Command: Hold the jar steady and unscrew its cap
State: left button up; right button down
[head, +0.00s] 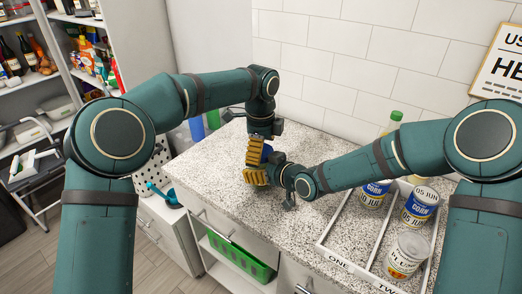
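My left gripper (257,152) points down over the counter, its yellow finger pads in front of a small blue patch (267,151). The blue patch may be part of the jar, but I cannot make out the jar or its cap. My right gripper (256,177) comes in from the right, just below the left one, with its yellow pads close to the counter. The two grippers are very near each other and hide what is between them. I cannot tell whether either is open or shut on something.
The speckled counter (215,165) is bare to the left of the grippers. A white divided tray (345,232) at right holds several cans, one a blue corn can (417,206). A green-capped bottle (393,121) stands behind. A blue scoop (163,192) is at left.

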pick_arm(q)
jog(key=shift+o, duration=0.2)
jog(key=shift+r, duration=2.3)
jog(key=shift+r, duration=0.1)
jog(key=shift+r+n, duration=0.3)
jog(key=shift+r, duration=1.2)
jog(key=shift+n, duration=0.3)
jog(key=shift+f, duration=3.9)
